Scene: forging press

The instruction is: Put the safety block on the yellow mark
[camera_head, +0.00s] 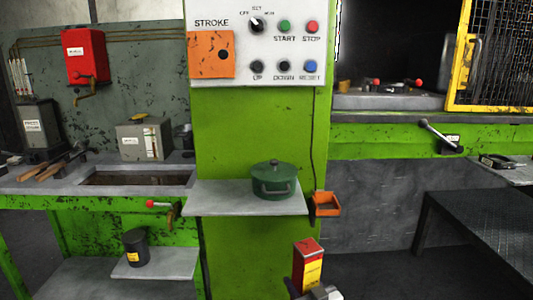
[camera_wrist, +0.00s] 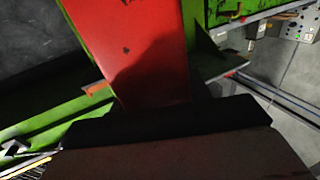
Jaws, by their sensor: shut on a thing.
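The safety block (camera_head: 308,262) is a red upright block with a yellow label, at the bottom centre of the head view. My gripper (camera_head: 314,292) is shut on its lower part and holds it in front of the green press column. In the wrist view the red block (camera_wrist: 150,55) rises from between the dark jaws (camera_wrist: 165,115), large and close. The block's lower end is hidden by the gripper and the picture edge. I cannot make out the yellow mark in either view.
The press opening (camera_head: 395,95) is at upper right, next to a yellow mesh guard (camera_head: 464,60). A dark table (camera_head: 485,225) stands at right.

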